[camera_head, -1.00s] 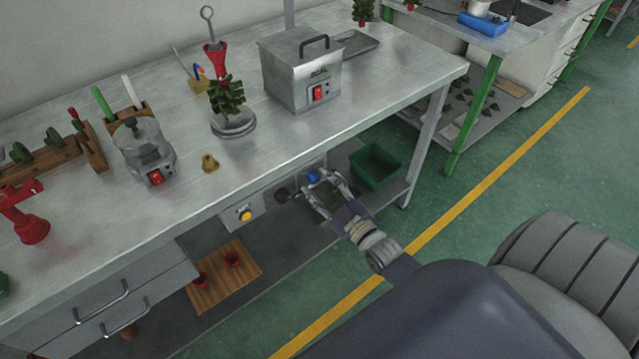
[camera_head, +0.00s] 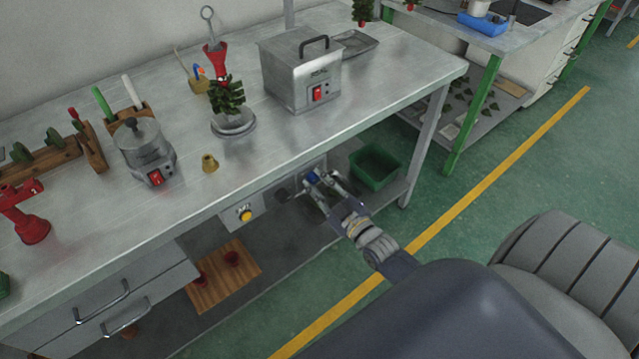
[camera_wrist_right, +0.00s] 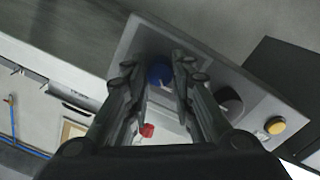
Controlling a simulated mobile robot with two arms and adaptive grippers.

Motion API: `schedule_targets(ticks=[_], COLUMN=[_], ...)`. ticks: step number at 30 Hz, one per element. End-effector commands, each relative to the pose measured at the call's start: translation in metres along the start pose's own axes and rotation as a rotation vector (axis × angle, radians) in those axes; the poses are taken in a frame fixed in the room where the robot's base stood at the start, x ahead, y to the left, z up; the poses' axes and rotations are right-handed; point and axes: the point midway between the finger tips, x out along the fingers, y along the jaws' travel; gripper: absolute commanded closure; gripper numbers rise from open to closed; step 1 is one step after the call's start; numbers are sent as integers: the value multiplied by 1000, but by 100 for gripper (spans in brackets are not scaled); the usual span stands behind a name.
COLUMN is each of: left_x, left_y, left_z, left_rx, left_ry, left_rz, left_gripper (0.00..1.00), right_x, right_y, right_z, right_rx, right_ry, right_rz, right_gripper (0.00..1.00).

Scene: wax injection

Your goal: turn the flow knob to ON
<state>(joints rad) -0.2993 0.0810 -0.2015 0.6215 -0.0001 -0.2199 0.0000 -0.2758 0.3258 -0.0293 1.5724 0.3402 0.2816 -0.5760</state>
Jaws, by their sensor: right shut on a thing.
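A blue knob (camera_head: 313,177) sits on the grey control panel (camera_head: 256,204) under the front edge of the workbench. It also shows in the right wrist view (camera_wrist_right: 160,72), between the fingertips. My right gripper (camera_head: 315,181) is shut on the blue knob, with one finger on each side; in the wrist view the fingertips (camera_wrist_right: 157,64) flank it. A dark round knob (camera_wrist_right: 229,102) and a yellow button (camera_wrist_right: 275,125) are on the same panel. The ON marking cannot be read. My left gripper is not in view.
The workbench (camera_head: 190,202) overhangs the panel. A green bin (camera_head: 376,168) stands on the lower shelf to the right of the gripper. A wooden board (camera_head: 222,277) with red cups lies below left. The green floor in front is clear.

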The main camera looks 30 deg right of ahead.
Motion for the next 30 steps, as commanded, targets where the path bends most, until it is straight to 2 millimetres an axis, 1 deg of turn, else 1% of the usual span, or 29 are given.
schedule_targets(ticks=[8, 18, 30], left_x=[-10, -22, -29], left_y=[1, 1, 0], left_z=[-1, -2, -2], left_rx=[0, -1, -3], left_ry=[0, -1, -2], left_rz=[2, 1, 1], left_gripper=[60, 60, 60], right_x=[0, 0, 1], right_y=[1, 2, 3], right_z=[-2, -2, -2], right_rx=[165, 481, 861], right_ry=[-7, -22, -37], right_rz=[-6, -16, -28], right_gripper=[100, 100, 100])
